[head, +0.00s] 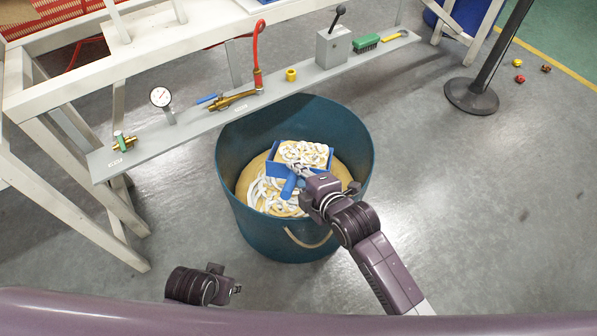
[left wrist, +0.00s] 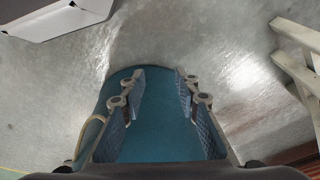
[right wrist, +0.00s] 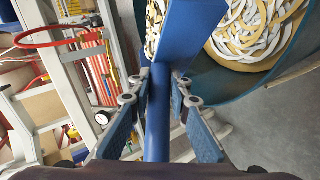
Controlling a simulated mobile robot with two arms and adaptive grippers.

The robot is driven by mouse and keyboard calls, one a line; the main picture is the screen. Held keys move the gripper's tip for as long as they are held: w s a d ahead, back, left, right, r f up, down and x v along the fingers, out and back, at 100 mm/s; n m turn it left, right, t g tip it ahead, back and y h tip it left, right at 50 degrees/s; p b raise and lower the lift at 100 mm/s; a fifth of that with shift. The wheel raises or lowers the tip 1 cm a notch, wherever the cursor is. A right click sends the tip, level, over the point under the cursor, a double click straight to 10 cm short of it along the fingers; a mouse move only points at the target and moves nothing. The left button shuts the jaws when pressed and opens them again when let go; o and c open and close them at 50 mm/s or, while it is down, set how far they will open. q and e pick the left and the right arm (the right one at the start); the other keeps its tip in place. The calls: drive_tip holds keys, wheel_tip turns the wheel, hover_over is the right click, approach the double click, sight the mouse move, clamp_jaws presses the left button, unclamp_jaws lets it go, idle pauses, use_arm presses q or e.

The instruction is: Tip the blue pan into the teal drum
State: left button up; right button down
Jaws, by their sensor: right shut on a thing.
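The blue pan (head: 329,165) is inside the mouth of the teal drum (head: 258,234), loaded with white and tan curled strips. My right gripper (head: 300,183) is shut on its blue handle, which runs between the fingers in the right wrist view (right wrist: 158,115). The pan's blue wall (right wrist: 190,35) and part of its load show there too. More white strips (head: 275,197) lie on the tan material in the drum under the pan. My left gripper (head: 232,280) is low at the drum's near side; in the left wrist view its fingers (left wrist: 160,95) are apart and empty, with the teal drum (left wrist: 150,140) behind.
A grey shelf (head: 190,130) on a white frame runs behind the drum, holding a gauge (head: 160,97), a brass valve (head: 232,99), a lever box (head: 333,46) and a green brush (head: 366,43). A black post base (head: 471,96) stands right. The floor at right is mostly clear.

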drive_tip(key=shift+r, duration=0.15)
drive_tip(key=shift+w+r+p, duration=0.1)
drive_tip(key=shift+w+p, duration=0.05)
drive_tip(key=shift+p, duration=0.15)
drive_tip(key=shift+r+p, duration=0.1)
drive_tip(key=shift+p, duration=0.2)
drive_tip(key=shift+w+r+g+p, duration=0.1)
drive_tip(key=shift+g+p, duration=0.2)
drive_tip(key=shift+w+r+p, duration=0.15)
drive_tip(key=shift+r+p, duration=0.05)
drive_tip(key=shift+p, duration=0.15)
drive_tip(key=shift+w+r+p, duration=0.15)
drive_tip(key=shift+r+p, duration=0.1)
drive_tip(key=shift+p, duration=0.35)
drive_tip(key=shift+w+r+g+p, duration=0.1)
drive_tip(key=shift+r+g+p, duration=0.05)
drive_tip(key=shift+g+p, duration=0.2)
drive_tip(key=shift+r, duration=0.1)
use_arm(q)
drive_tip(key=s+f, duration=0.4)
drive_tip(key=f, duration=0.3)
drive_tip(key=s+a+f, duration=0.1)
drive_tip(key=s+f, duration=0.3)
drive_tip(key=f, duration=0.3)
drive_tip(key=shift+f+g+p, duration=0.3)
drive_tip(key=shift+g+p, duration=0.05)
drive_tip(key=shift+g, duration=0.05)
use_arm(e)
drive_tip(key=shift+w+d, duration=0.1)
